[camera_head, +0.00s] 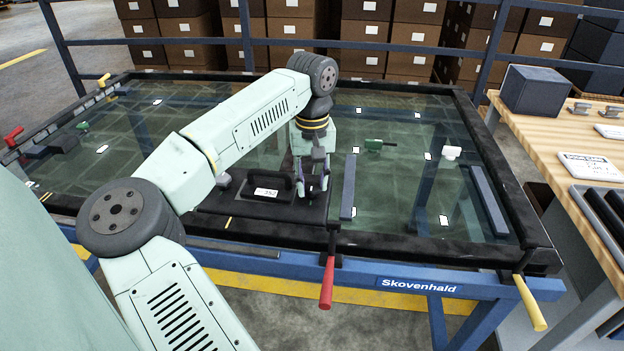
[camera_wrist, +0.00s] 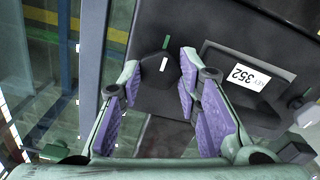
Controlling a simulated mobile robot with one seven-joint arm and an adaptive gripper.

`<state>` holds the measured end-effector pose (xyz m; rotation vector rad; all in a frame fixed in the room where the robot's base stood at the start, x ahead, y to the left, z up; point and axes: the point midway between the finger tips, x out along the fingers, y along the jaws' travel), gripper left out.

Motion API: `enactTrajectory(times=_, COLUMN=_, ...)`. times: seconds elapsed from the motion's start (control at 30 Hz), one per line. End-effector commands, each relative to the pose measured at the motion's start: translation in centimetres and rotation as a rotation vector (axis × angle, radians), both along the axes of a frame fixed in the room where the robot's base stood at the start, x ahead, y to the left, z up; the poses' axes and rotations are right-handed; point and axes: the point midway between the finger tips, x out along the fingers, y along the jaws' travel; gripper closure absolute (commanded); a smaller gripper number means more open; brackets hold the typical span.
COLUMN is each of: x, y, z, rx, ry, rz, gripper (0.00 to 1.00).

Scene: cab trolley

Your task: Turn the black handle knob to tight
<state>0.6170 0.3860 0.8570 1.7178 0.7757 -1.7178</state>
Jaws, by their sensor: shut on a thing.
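The black handle knob (camera_wrist: 152,72) sits on a black plate between the tips of my gripper (camera_wrist: 159,66) in the wrist view. The purple finger pads are shut on its sides. A white line on the knob points toward a short green mark (camera_wrist: 167,42) on the plate, and the two look roughly in line. In the camera_head view my gripper (camera_head: 312,182) points down over the right end of the black plate (camera_head: 240,218), and its fingers largely hide the knob there.
A black grip handle (camera_head: 262,180) and a "352" label (camera_wrist: 245,78) are beside the knob. The plate lies on a glass pane (camera_head: 400,185) in a black frame. A red lever (camera_head: 327,282) and yellow lever (camera_head: 530,303) stick out in front. A wooden bench (camera_head: 540,125) stands at right.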

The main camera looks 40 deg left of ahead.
Motion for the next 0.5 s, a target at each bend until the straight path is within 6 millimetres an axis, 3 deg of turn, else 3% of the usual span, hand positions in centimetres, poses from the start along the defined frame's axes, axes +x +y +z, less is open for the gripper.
enactTrajectory(times=0.33, x=0.02, y=-0.02, z=0.02, rx=0.001, ry=-0.001, rz=-0.001, gripper=0.49)
enactTrajectory(times=0.5, x=0.01, y=-0.01, z=0.0, rx=0.0, ry=0.0, rz=0.0, gripper=0.49)
